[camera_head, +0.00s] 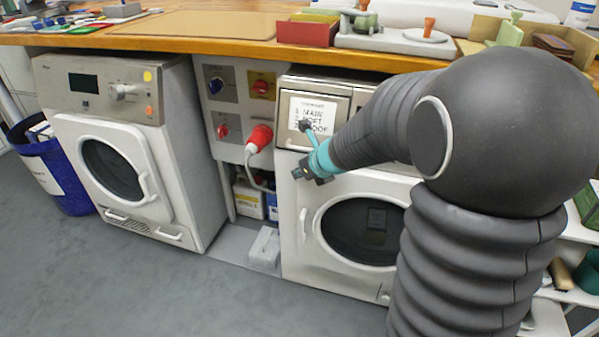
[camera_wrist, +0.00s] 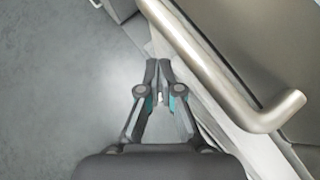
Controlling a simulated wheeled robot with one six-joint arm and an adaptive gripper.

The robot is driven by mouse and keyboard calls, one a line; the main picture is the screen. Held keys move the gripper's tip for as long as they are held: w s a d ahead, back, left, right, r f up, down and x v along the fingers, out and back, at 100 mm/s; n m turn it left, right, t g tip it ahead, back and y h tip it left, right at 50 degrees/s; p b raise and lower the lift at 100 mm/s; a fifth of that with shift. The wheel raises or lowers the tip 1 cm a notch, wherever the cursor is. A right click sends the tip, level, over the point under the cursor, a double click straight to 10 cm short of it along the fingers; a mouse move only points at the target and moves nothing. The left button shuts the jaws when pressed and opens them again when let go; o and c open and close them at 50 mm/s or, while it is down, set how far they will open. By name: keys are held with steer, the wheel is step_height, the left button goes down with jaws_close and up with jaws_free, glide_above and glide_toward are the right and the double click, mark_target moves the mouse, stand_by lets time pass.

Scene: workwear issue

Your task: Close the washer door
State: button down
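Two white front-loading machines stand under the counter; I cannot tell which is called the washer. The right machine's door (camera_head: 366,228) has a dark round window and a handle on its left side; it looks flush with the front. The left machine's door (camera_head: 113,166) also looks near its front, but a small gap cannot be ruled out. My gripper (camera_head: 312,173) is in front of the right machine's upper left, above that door's handle. In the wrist view my gripper (camera_wrist: 158,65) has its fingertips together, holding nothing, beside a metal bar handle (camera_wrist: 215,70).
A socket panel with a red plug (camera_head: 260,138) and hanging cable is between the machines. A blue bin (camera_head: 70,185) stands at the far left. The wooden counter (camera_head: 190,28) holds several items. Grey floor (camera_head: 150,290) in front is clear. My arm hides the right side.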

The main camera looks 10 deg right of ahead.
steer(key=shift+d, duration=0.1)
steer(key=s+a+r+p, duration=0.1)
steer(key=s+a+r, duration=0.55)
steer(key=s, duration=0.35)
steer(key=s+d+f+n+g, duration=0.15)
steer(key=s+n, duration=0.25)
steer(key=n, duration=0.6)
steer(key=s+f+n+g, duration=0.1)
steer(key=s+n+g, duration=0.1)
steer(key=s+n, duration=0.5)
steer(key=s+d+r+n+h, duration=0.3)
steer(key=s+d+r+n, duration=0.2)
steer(key=s+n, duration=0.5)
steer(key=d+n+t, duration=0.1)
steer(key=d+n, duration=0.1)
steer(key=n, duration=0.2)
steer(key=shift+s+d+r+h, duration=0.15)
steer(key=shift+s+h, duration=0.15)
steer(key=shift+s, duration=0.05)
